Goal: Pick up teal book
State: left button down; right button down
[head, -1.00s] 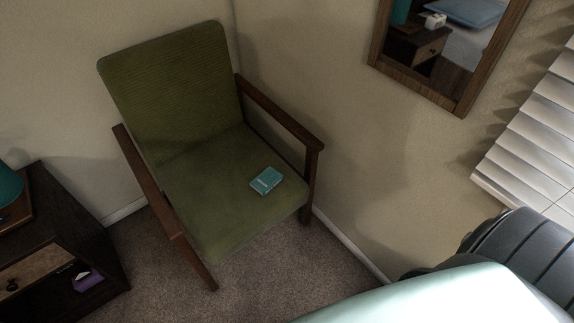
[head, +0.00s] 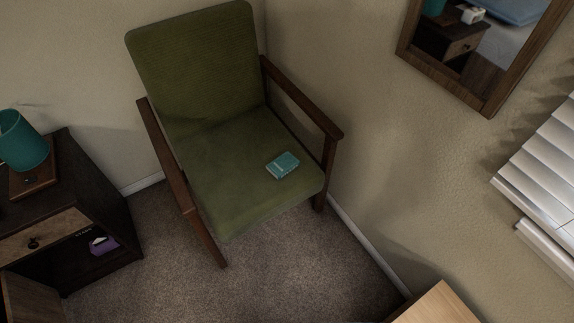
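The teal book (head: 283,165) lies flat on the seat of a green armchair (head: 222,178), toward the seat's right front part. It is small, and nothing covers it. The chair has wooden armrests on both sides and stands in the room's corner. Neither of my grippers shows in the head view.
A dark nightstand (head: 92,208) with a teal lamp (head: 22,140) stands at the left, with a purple item (head: 103,246) on its open shelf. A wooden surface (head: 438,306) shows at the bottom right. A mirror (head: 470,50) and blinds (head: 545,165) are on the right wall. Carpet (head: 290,265) before the chair is clear.

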aim_at(282, 165)
jog(key=j+z, duration=0.25)
jog(key=z, duration=0.15)
jog(key=i+j+z, duration=0.1)
jog(key=j+z, duration=0.45)
jog(key=z, duration=0.25)
